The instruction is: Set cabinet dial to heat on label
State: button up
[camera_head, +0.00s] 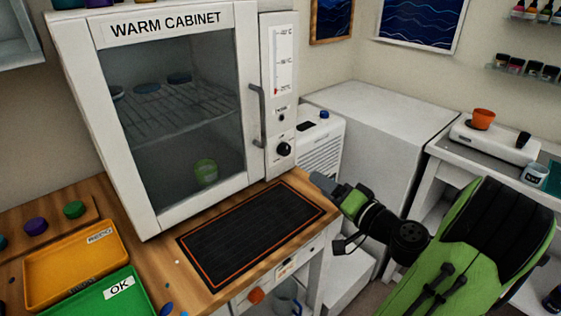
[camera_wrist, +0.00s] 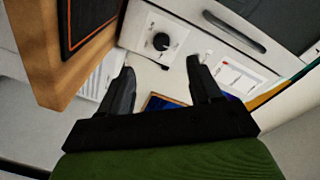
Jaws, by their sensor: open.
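The white warm cabinet (camera_head: 160,28) stands on a wooden bench, its glass door shut. Its black round dial (camera_head: 284,149) sits low on the right-hand control panel, below a temperature scale. The dial (camera_wrist: 161,41) also shows in the wrist view, on a pale plate whose markings are too small to read. My gripper (camera_head: 317,180) is to the right of and below the dial in the head view, apart from it. In the wrist view my gripper (camera_wrist: 159,65) is open and empty, with the dial beyond the gap between its two fingers.
The vertical door handle (camera_head: 258,115) stands out left of the dial. A black mat (camera_head: 250,235) with an orange border lies before the cabinet. A yellow tray (camera_head: 75,265) and a green OK tray (camera_head: 110,303) sit at left. A white unit (camera_head: 320,150) stands right of the cabinet.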

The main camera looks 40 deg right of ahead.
jog(key=d+h, duration=0.1)
jog(key=d, duration=0.1)
send_near(287, 150)
jog(key=shift+m+t, duration=0.3)
jog(key=shift+m, duration=0.1)
jog(key=w, duration=0.8)
jog(key=shift+d+f, duration=0.3)
jog(key=shift+d, duration=0.1)
jog(key=c, duration=1)
jog(key=shift+c, duration=0.2)
jog(key=shift+p, duration=0.5)
